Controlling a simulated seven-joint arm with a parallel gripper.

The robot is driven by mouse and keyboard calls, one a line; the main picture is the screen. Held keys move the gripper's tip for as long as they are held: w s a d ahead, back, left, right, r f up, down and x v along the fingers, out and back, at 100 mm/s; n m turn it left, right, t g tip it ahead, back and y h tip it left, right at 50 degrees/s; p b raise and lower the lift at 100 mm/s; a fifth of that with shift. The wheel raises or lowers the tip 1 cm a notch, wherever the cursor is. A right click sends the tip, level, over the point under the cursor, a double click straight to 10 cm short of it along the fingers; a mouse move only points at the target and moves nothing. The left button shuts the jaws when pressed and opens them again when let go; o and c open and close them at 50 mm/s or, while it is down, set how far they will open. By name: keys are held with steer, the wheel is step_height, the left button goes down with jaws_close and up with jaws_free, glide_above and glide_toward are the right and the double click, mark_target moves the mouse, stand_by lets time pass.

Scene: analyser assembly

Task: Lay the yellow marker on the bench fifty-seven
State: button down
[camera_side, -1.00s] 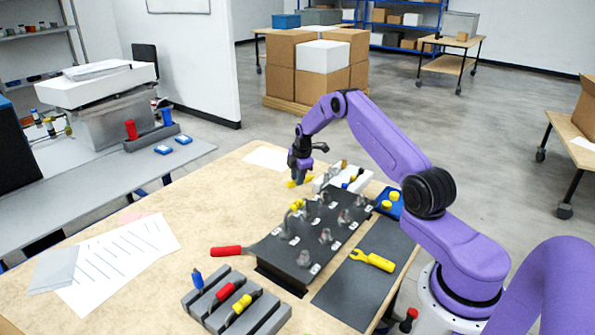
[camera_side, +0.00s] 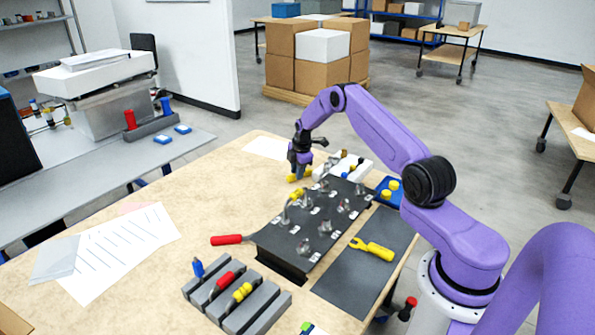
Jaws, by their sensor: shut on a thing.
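My gripper (camera_side: 299,168) is above the far part of the wooden bench (camera_side: 228,192), just behind the black board. It is shut on a small yellow object (camera_side: 296,177), which seems to be the yellow marker; the fingers hide part of it. I cannot tell whether it touches the bench. The black board (camera_side: 277,262) carries several grey fittings with small white labels, too small to read. Another yellow piece (camera_side: 296,194) is at the board's left edge.
A grey slotted rack (camera_side: 258,312) holds blue, red and yellow-handled tools. A red-handled tool (camera_side: 227,240) lies left of the board, a yellow wrench (camera_side: 373,249) on the dark mat (camera_side: 345,292). A white tray (camera_side: 350,174) and blue tray (camera_side: 383,196) stand behind.

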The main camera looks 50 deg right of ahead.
steer(key=shift+f, duration=0.35)
steer(key=c, duration=0.9)
jaws_free()
steer(key=shift+o, duration=0.2)
steer(key=v, duration=1.7)
steer(key=shift+r, duration=0.25)
